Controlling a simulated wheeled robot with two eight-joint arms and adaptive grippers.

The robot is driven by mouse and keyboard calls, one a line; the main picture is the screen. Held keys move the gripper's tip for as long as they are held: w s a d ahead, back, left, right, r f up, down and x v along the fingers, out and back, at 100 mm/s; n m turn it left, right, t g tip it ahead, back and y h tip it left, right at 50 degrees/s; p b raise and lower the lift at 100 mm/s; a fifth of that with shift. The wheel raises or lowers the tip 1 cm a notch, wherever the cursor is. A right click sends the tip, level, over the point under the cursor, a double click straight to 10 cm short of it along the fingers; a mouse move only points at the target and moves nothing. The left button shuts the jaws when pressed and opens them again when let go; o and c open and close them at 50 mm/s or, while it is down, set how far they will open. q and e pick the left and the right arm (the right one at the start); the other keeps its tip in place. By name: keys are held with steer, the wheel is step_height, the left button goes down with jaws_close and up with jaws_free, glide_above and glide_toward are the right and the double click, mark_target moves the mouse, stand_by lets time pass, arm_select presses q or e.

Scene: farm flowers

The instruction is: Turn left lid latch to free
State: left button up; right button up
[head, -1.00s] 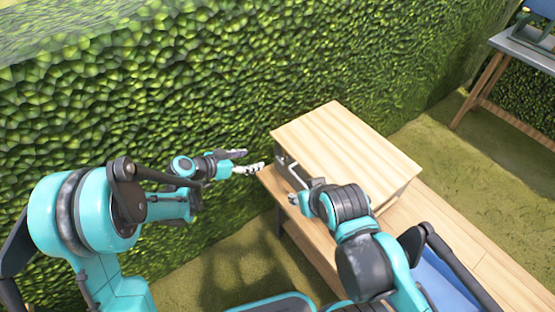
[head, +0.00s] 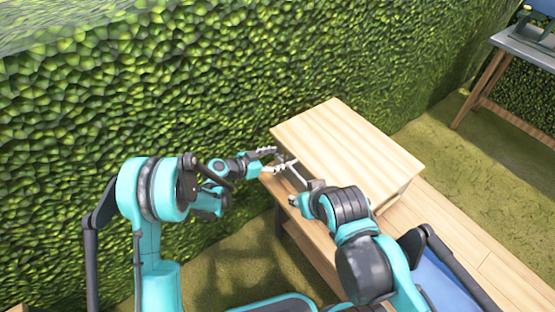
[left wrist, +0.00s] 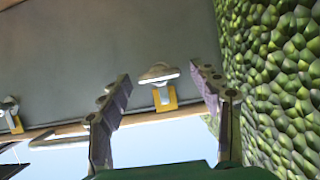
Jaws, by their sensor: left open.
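A box with a pale wooden lid (head: 345,145) stands on a wooden bench. My left gripper (head: 284,160) is open at the box's left front corner. In the left wrist view, a latch with a silvery knob (left wrist: 158,73) and a yellow plate sits on the grey box face. It lies between the spread fingers of my left gripper (left wrist: 161,80), with gaps on both sides. A second similar latch (left wrist: 10,113) is at the left edge of that view. My right gripper (head: 305,190) is by the box front; its fingers are mostly hidden.
A green hedge (head: 150,90) rises close behind and left of the box, and fills the right of the left wrist view. The wooden bench (head: 465,245) extends to the right. A grey-topped table (head: 520,48) stands far right. Grass lies between.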

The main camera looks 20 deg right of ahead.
arm_select(q)
steer(key=c, duration=1.2)
steer(key=shift+o, duration=0.2)
steer(key=n+g+h, duration=0.1)
steer(key=n+g, duration=0.1)
steer(key=shift+w+n, duration=0.2)
steer(key=shift+n, duration=0.2)
steer(key=n, duration=0.1)
steer(key=n+g+h, duration=0.1)
steer(key=n, duration=0.1)
steer(key=shift+w+a+f+g, duration=0.1)
steer(key=shift+w+f+g, duration=0.05)
steer(key=shift+g, duration=0.15)
steer(key=n, duration=0.1)
steer(key=n+g+h, duration=0.1)
steer(key=n, duration=0.1)
steer(key=shift+w+f+n+h, duration=0.1)
steer(key=shift+f+n+h, duration=0.05)
steer(key=shift+n+h, duration=0.15)
steer(key=shift+f+n+g+h, duration=0.15)
steer(key=shift+n+h, duration=0.3)
steer(key=shift+n, duration=0.55)
steer(key=shift+n+g+h, duration=0.15)
steer(key=shift+n+h, duration=0.3)
steer(key=shift+n, duration=0.55)
